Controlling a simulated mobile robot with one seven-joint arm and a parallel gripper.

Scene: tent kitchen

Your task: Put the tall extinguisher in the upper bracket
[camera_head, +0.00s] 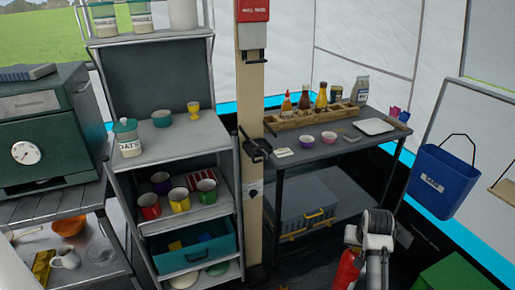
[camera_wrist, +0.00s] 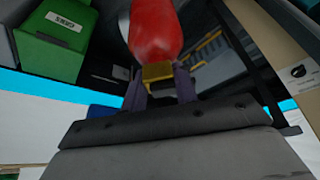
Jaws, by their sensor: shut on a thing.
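The tall extinguisher is a red cylinder (camera_head: 348,270) at the bottom of the head view, right of centre. It also fills the top middle of the wrist view (camera_wrist: 155,35), with a yellowish band at its end. My gripper (camera_wrist: 160,82) is shut on it at that band, one dark finger on each side. In the head view my arm hides part of the extinguisher, and its lower end is out of frame. A black bracket (camera_head: 255,148) is fixed partway up the wooden post (camera_head: 250,90), left of and above the extinguisher, apart from it. It is empty.
A table (camera_head: 335,150) with bottles and bowls stands right of the post, a grey crate (camera_head: 307,203) beneath it. A shelf rack (camera_head: 165,140) with cups stands left. A blue bucket (camera_head: 440,183) hangs right. A green box (camera_head: 455,276) is at bottom right.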

